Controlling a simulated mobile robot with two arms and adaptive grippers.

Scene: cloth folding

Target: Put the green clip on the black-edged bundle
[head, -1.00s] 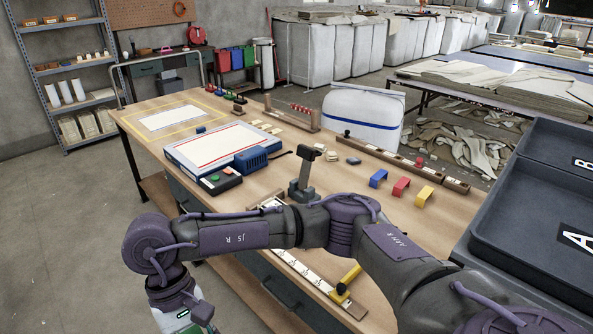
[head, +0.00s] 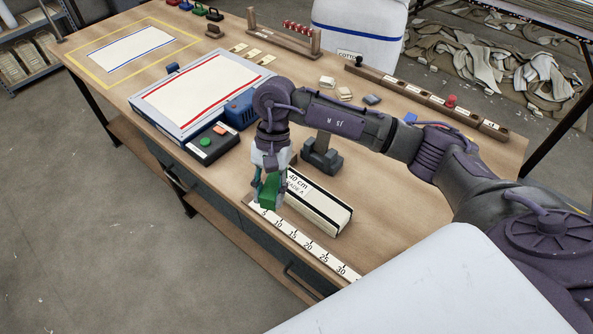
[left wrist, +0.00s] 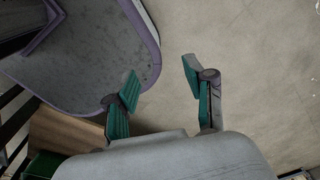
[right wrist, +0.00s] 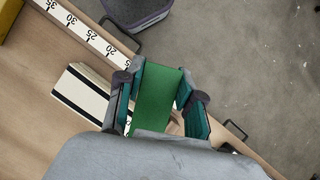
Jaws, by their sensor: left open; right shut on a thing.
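The black-edged bundle (head: 322,208) is a cream folded block with dark stripes and a "40 cm" label, lying on the bench behind the ruler strip. It also shows in the right wrist view (right wrist: 84,94), partly hidden by a finger. My right gripper (head: 268,192) points down at the bundle's left end, shut on the green clip (head: 270,194). The clip fills the jaws in the right wrist view (right wrist: 157,100). I cannot tell whether clip and bundle touch. My left gripper (left wrist: 160,72) is open and empty over the floor, outside the head view.
A ruler strip (head: 308,246) runs along the bench's front edge. A dark post stand (head: 321,156) is close behind the bundle. A button box (head: 212,144) and a white board with red lines (head: 200,90) lie to the left. The bench right of the bundle is clear.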

